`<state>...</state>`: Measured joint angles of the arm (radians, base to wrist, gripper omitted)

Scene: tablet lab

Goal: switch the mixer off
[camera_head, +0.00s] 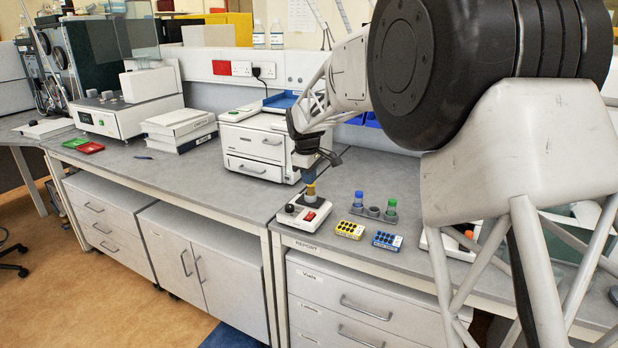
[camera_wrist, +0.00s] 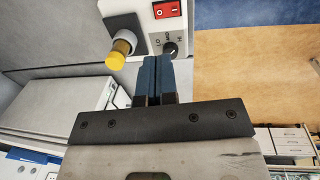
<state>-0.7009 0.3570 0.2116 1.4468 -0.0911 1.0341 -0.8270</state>
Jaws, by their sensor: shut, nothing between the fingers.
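The mixer (camera_head: 300,222) is a small white box on the bench with a red rocker switch (camera_head: 309,215) and a black knob (camera_head: 290,208). A yellow-capped tube (camera_head: 311,190) stands on it. My gripper (camera_head: 311,175) is shut and empty above the mixer, close to the tube in the picture. In the wrist view, the blue fingertips (camera_wrist: 157,60) point toward the mixer top, between the yellow cap (camera_wrist: 122,45) and the knob (camera_wrist: 171,48). The red switch (camera_wrist: 167,10) lies beyond them at the top edge. I cannot tell contact or the switch's position.
A rack (camera_head: 374,212) with blue-capped and green-capped tubes stands right of the mixer. A yellow block (camera_head: 350,229) and a blue block (camera_head: 387,240) lie in front of it. A white machine (camera_head: 255,145) stands behind left. The bench left of the mixer is clear.

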